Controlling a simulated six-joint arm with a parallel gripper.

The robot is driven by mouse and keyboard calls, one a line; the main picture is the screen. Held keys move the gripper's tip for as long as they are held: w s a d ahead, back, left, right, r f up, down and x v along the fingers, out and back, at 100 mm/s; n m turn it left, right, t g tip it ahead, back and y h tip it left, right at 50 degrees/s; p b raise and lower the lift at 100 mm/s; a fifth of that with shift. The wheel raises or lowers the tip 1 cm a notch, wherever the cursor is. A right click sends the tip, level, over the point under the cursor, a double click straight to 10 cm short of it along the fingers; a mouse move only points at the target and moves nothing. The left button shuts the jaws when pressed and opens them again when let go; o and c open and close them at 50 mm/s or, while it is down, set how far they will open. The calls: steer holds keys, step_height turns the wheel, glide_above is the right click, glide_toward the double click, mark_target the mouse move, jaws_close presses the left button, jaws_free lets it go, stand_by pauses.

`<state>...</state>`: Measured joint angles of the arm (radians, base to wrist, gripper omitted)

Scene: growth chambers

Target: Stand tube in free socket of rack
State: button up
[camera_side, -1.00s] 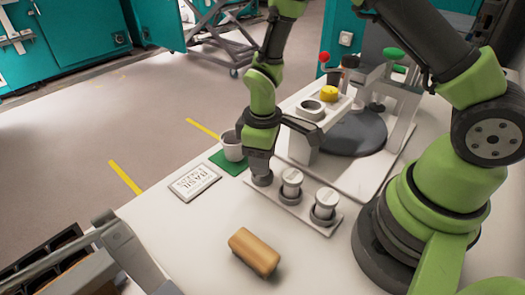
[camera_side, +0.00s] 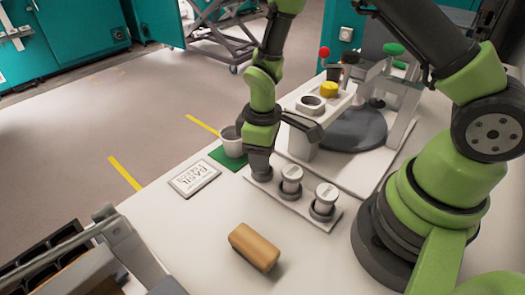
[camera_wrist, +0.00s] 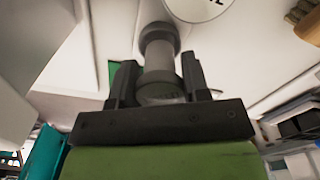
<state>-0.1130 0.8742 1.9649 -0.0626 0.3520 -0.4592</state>
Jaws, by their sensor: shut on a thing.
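My gripper (camera_wrist: 160,88) is shut on a grey tube (camera_wrist: 160,58), seen between the two fingers in the wrist view. The tube's far end meets a dark grey ring socket (camera_wrist: 158,32); how deep it sits inside is hard to tell. In the side view my gripper (camera_side: 259,163) is low over the far-left end of the white rack (camera_side: 304,214) and hides most of the tube. Two white-capped tubes stand upright in the rack's other sockets, a middle one (camera_side: 291,178) and a near-right one (camera_side: 324,198).
A white cup (camera_side: 232,146) on a green mat (camera_side: 219,158) stands close left of my gripper, beside a label plate (camera_side: 194,179). A wooden block (camera_side: 254,247) lies in front. A white stand with a yellow knob (camera_side: 329,89) rises behind the rack.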

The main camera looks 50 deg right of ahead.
steer(key=shift+f, duration=0.8)
steer(key=o, duration=1)
steer(key=shift+r, duration=0.1)
steer(key=shift+r, duration=4.15)
